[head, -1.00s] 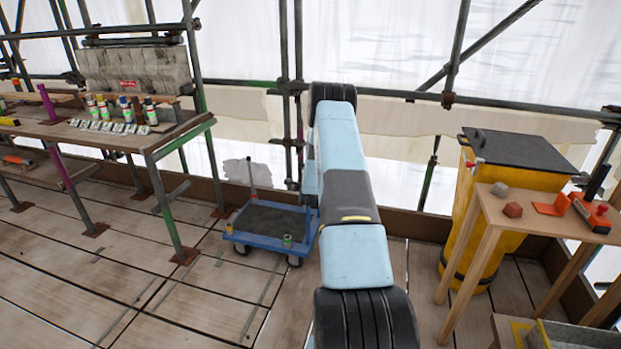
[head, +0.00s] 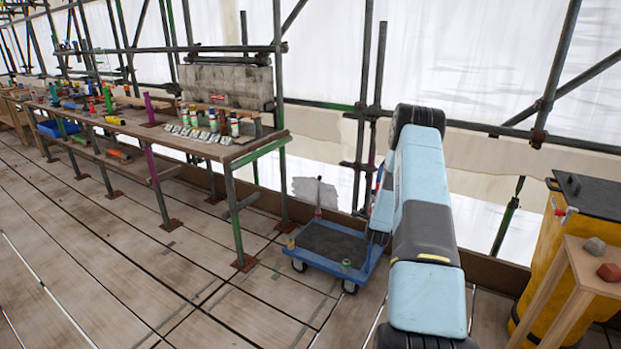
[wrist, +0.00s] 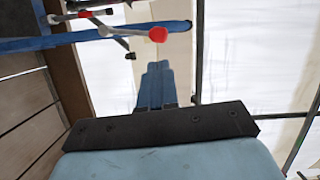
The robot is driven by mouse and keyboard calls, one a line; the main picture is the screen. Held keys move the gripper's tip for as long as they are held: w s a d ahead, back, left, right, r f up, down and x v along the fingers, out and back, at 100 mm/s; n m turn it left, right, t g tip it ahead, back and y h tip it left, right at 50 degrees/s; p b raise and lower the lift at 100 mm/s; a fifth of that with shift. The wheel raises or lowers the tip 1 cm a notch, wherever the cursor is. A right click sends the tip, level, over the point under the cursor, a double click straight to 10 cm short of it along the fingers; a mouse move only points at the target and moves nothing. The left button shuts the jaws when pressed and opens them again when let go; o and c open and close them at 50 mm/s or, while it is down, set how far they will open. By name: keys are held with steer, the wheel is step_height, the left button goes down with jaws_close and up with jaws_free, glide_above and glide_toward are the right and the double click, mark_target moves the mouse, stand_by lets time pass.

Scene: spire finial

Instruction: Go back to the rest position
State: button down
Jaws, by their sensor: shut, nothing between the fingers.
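My gripper (wrist: 155,82) shows in the wrist view beyond a dark plate. Its two blue fingers are together with nothing between them. In the head view my arm runs away from me right of centre, bent at a dark joint, and its end is mostly hidden behind the arm's own links. The arm is in front of the white sheeting and beside the right edge of a blue trolley (head: 297,262).
A long workbench (head: 236,151) with bottles, cards and tools stands left. A yellow bin (head: 562,249) with a black lid and a small wooden table (head: 583,268) stand right. Scaffold poles and sheeting close the back. Plank floor (head: 130,265) is open at left.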

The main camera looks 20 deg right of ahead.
steer(key=x, duration=0.9)
steer(key=shift+w, duration=0.35)
steer(key=shift+a, duration=0.1)
